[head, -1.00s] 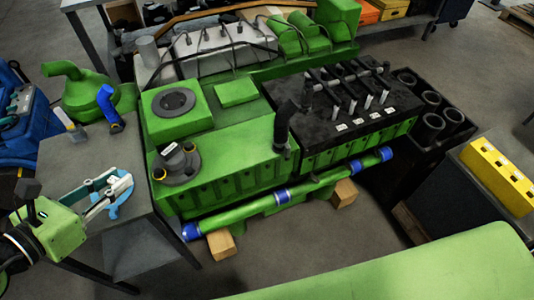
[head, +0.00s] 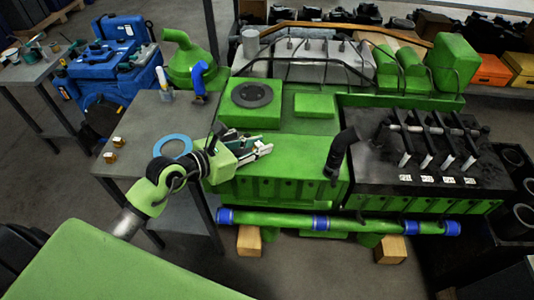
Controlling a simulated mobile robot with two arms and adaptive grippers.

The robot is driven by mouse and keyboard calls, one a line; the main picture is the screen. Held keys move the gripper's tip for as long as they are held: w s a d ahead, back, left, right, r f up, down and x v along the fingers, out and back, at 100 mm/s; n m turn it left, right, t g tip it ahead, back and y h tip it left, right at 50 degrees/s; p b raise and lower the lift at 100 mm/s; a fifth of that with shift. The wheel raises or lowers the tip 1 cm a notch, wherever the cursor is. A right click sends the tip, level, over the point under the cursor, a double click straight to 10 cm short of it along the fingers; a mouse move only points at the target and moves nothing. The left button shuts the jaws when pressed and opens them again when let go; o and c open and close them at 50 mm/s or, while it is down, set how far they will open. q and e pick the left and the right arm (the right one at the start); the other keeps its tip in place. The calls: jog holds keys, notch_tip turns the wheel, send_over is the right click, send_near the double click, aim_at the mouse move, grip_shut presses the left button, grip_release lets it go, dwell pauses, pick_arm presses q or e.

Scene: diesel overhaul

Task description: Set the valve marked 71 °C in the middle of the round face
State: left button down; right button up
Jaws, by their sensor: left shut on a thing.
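My left gripper (head: 266,151) reaches in over the green engine block (head: 300,160), at its left end. Its fingers point right and are closed on a small part, mostly hidden between them. I cannot read any 71 °C mark. My right gripper is out of view.
A blue ring (head: 173,146) lies on the table beside my arm. A black bent pipe (head: 340,152) rises right of the gripper. A green pipe with blue bands (head: 370,225) runs along the block's front.

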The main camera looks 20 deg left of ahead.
aim_at(266, 162)
pick_arm(q)
jog(key=w+f, duration=0.1)
jog(key=f, duration=0.1)
jog(key=w+d+f, duration=0.1)
jog(key=shift+w+f, duration=0.4)
jog(key=shift+w+f+b, duration=0.15)
jog(key=shift+f+b, duration=0.15)
jog(key=shift+f, duration=1.4)
jog(key=shift+f, duration=0.2)
jog(key=c, duration=1.8)
grip_release()
jog(key=shift+c, duration=0.2)
jog(key=shift+r, duration=0.1)
